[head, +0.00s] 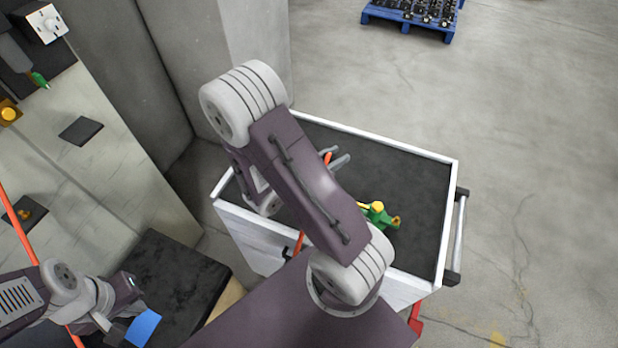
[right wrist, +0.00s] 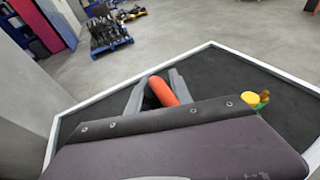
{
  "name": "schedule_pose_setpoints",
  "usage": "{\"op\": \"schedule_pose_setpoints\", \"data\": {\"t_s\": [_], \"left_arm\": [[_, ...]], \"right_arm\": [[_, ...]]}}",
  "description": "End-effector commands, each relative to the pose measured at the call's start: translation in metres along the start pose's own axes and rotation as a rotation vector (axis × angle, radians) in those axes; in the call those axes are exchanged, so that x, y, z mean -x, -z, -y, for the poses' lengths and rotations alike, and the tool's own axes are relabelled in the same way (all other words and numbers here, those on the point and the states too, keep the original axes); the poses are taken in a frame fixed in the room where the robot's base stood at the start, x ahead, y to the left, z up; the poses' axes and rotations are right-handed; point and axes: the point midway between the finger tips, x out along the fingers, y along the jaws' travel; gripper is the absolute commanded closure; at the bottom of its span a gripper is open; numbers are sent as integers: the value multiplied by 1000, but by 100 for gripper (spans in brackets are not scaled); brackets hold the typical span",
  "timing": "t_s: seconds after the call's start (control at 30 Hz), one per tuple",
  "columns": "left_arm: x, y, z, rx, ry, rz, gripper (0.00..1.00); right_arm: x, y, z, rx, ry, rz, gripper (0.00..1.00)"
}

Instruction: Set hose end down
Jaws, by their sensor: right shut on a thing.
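The orange hose end (head: 327,157) shows at my right gripper (head: 338,160), above the dark top of a white-rimmed cart (head: 420,185). In the right wrist view the hose end (right wrist: 164,92) sits between the two grey fingers (right wrist: 155,95), which are shut on it. More orange hose (head: 299,243) shows at the cart's near edge, and my right arm hides the stretch between. I cannot tell whether the hose end touches the cart top. My left gripper (head: 128,325) is at the lower left, beside a blue piece (head: 143,327); its finger opening is unclear.
A green and yellow fitting (head: 380,214) lies on the cart top, right of my right arm. The cart's right part is bare. A dark block (head: 175,285) stands left of the cart. A pale panel (head: 90,150) carries small parts. A loaded blue pallet (head: 410,20) stands far off.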

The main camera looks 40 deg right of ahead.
Motion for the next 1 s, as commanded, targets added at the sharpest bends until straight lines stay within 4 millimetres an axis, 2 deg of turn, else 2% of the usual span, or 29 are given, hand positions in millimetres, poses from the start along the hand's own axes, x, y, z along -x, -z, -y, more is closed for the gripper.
{"op": "schedule_pose_setpoints", "data": {"t_s": [0.03, 0.1, 0.13, 0.17, 0.5, 0.6, 0.77, 1.0], "left_arm": [[-19, -2, 0, 0, 0, 0, 100], [-30, -3, 1, 0, 0, 0, 100], [-19, -2, 0, 0, 0, 1, 100], [-16, -2, 0, 0, 0, 0, 100], [-10, -1, 0, 0, 0, -1, 100], [-10, -1, 0, 0, 0, 0, 100], [-10, -1, 0, 0, 0, 0, 100], [-8, -1, 0, 0, 0, 0, 100]], "right_arm": [[-2, 11, -2, -6, -3, -2, 100], [-1, 13, -4, -6, -3, -5, 100], [3, 10, -11, 0, -3, -5, 100], [4, 12, -16, 2, -2, -4, 100], [17, 57, -76, 1, -1, -5, 100], [19, 65, -86, 0, -1, -4, 100], [20, 68, -89, 1, 0, -4, 100], [9, 103, -89, 3, 1, -4, 100]]}}
